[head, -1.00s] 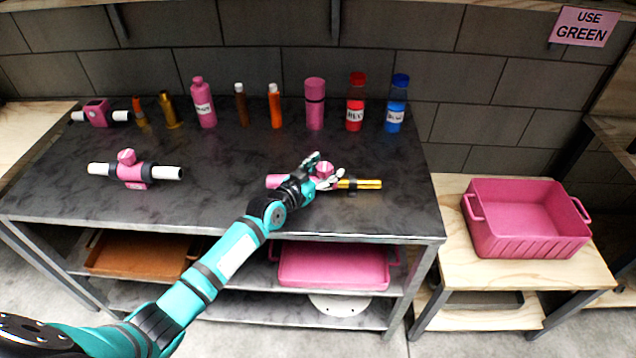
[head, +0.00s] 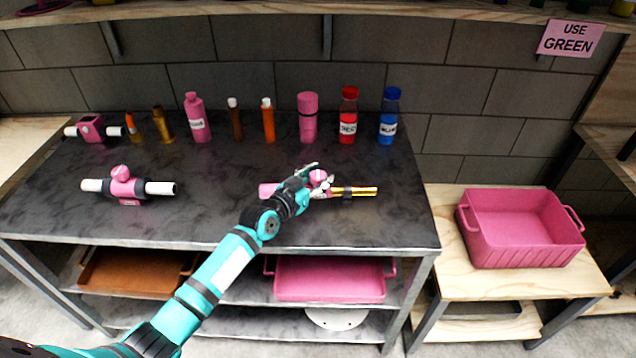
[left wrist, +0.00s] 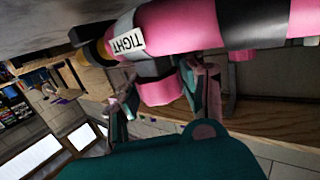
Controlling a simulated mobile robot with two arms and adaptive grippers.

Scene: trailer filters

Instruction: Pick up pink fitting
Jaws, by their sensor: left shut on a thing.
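A pink fitting with gold pipe (head: 362,191) on its right lies along the front right of the dark table. My left gripper (head: 312,180) is over its middle, and its fingers are shut on the pink round knob (head: 319,178). In the left wrist view the knob (left wrist: 163,91) sits between the two fingers (left wrist: 163,98), below the pink body (left wrist: 190,25) with a "TIGHT" label. The gripper and arm hide part of the fitting in the head view. A second pink fitting (head: 123,188) with white pipe ends stands on the table's left. My right gripper is not in view.
A row of bottles and tubes, including a red bottle (head: 348,118) and a blue bottle (head: 389,118), stands behind. Another pink piece (head: 92,128) is at the back left. An empty pink crate (head: 480,245) stands on the wooden stand at right. Trays lie on the shelf below.

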